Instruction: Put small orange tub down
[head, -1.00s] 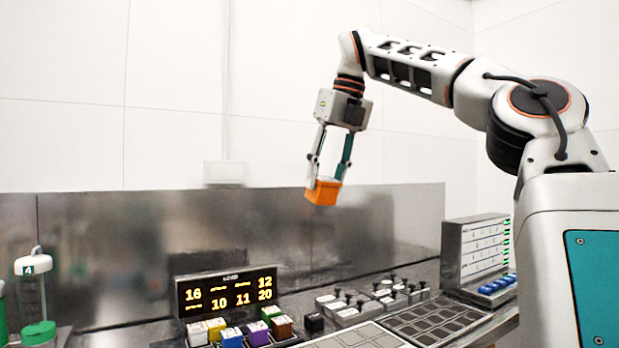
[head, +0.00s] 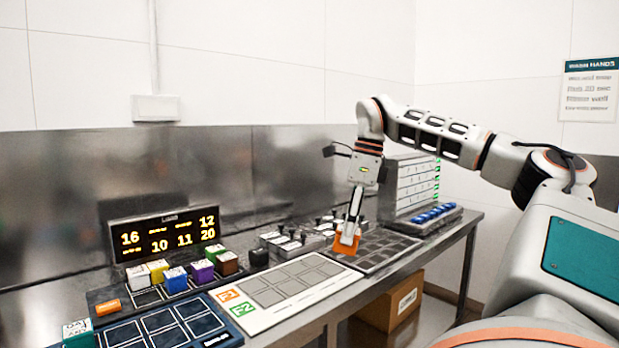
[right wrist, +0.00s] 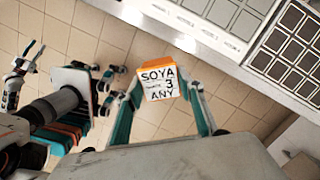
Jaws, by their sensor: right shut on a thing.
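The small orange tub (head: 346,243) is held in my right gripper (head: 350,230), whose fingers are shut on it. In the head view the tub appears in front of the dark gridded tray. In the right wrist view the tub (right wrist: 157,80) sits between the fingertips, its white label reading SOYA, 3, ANY. There it shows against the tiled floor, just off the counter's edge. A gripper that looks like my left one (right wrist: 24,64) shows small at the left of the right wrist view; its opening is unclear.
The counter holds a white gridded board (head: 300,290), the dark gridded tray (head: 392,243) and a blue gridded tray (head: 165,328). Several coloured tubs (head: 176,280) stand before a lit display (head: 165,232). A cardboard box (head: 398,302) is under the counter.

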